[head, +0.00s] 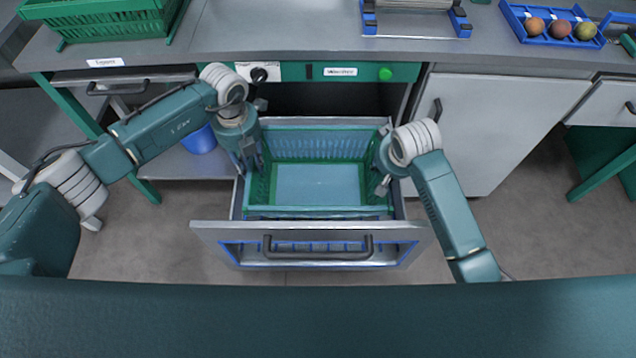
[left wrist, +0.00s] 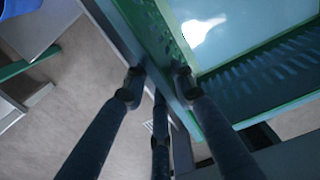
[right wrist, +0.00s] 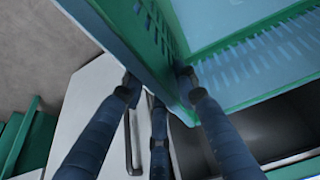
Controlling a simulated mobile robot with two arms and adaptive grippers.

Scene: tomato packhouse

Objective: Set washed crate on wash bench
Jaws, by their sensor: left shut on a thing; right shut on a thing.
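The washed crate (head: 318,211) is green with slotted walls and a pale blue, shiny floor; it looks empty. It is upright within the outline of the pulled-out washer drawer (head: 310,232); I cannot tell whether it rests or hangs slightly above it. My left gripper (head: 257,186) is shut on its left wall, which runs between the fingers in the left wrist view (left wrist: 157,84). My right gripper (head: 380,184) is shut on the right wall, also seen in the right wrist view (right wrist: 158,85). I cannot tell which surface is the wash bench.
A grey worktop (head: 300,40) runs above the drawer. It bears another green crate (head: 105,20) at left, a blue-ended metal fixture (head: 415,22), and a blue tray (head: 520,28) with round fruit at right. A blue bucket (head: 198,140) stands on a low shelf at left.

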